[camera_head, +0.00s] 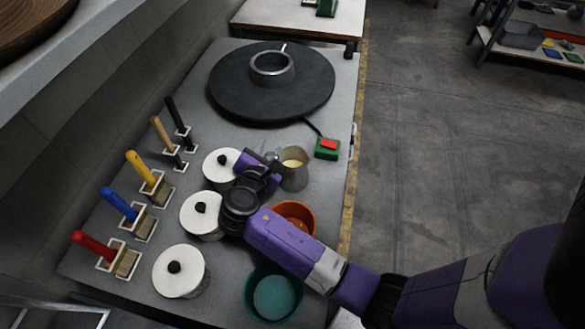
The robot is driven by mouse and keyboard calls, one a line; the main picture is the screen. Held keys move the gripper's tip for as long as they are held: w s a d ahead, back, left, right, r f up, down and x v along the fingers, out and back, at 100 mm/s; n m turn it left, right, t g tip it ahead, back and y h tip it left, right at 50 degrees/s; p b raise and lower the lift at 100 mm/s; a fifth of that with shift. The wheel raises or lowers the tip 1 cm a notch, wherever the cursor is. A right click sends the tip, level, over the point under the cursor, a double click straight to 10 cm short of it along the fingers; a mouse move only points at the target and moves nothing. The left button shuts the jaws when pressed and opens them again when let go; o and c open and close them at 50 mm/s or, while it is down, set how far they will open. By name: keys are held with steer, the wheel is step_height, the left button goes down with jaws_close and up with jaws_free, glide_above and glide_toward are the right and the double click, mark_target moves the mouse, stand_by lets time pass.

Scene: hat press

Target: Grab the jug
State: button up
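The jug (294,180) is a small grey metal vessel with a pale yellow inside. It stands upright on the grey table, right of the white lidded pots. My gripper (274,162) is at the jug's left side, close to its rim. The fingers are small and dark here, and my wrist covers part of them. I cannot tell whether they touch the jug or how far apart they are. The jug's handle cannot be made out.
White lidded pots (181,284) stand left of my arm. Brushes (118,205) line the left edge. A black disc (235,95) and a green box with a red button (327,154) lie beyond.

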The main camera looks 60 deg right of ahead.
jaws_close()
steer(key=shift+r, duration=0.1)
stand_by(1.3)
